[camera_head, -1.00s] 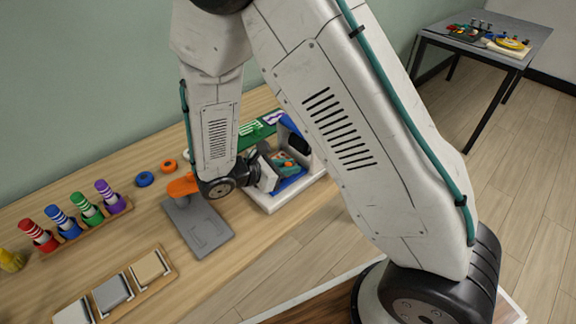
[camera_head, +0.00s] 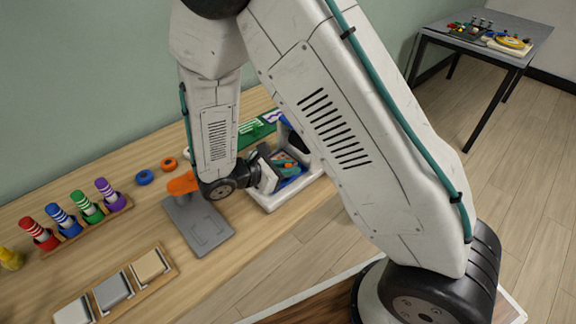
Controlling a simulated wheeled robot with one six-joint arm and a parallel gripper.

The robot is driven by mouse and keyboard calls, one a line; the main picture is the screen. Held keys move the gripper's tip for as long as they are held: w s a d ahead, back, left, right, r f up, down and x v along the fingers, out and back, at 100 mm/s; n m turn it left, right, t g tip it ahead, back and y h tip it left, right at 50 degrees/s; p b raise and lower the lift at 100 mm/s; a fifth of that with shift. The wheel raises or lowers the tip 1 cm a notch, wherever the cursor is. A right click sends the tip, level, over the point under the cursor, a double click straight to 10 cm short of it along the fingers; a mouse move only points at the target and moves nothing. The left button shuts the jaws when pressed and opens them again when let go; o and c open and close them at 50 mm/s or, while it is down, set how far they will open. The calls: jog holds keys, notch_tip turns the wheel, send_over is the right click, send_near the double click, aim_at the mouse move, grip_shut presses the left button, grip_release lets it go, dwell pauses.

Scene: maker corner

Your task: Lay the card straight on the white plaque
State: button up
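The wrist end of my arm is low over a white slab-like base (camera_head: 269,206) at the right part of the bench. I take this base for the white plaque, but cannot be sure. My gripper (camera_head: 285,166) is small and partly hidden by my arm, so its fingers cannot be made out clearly. Blue, teal and orange parts show around it, above the white base. I cannot pick out the card for certain; it may be among these parts or hidden behind the arm. Whether anything is held does not show.
A grey plate (camera_head: 200,228) with an orange-topped piece (camera_head: 182,184) lies just left of the wrist. A rack of coloured cylinders (camera_head: 85,229) and a wooden tray of blocks (camera_head: 113,291) stand further left. A green board (camera_head: 253,131) lies behind. The bench's front edge is close.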

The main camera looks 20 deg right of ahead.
jog(key=o, duration=0.4)
jog(key=shift+o, duration=0.2)
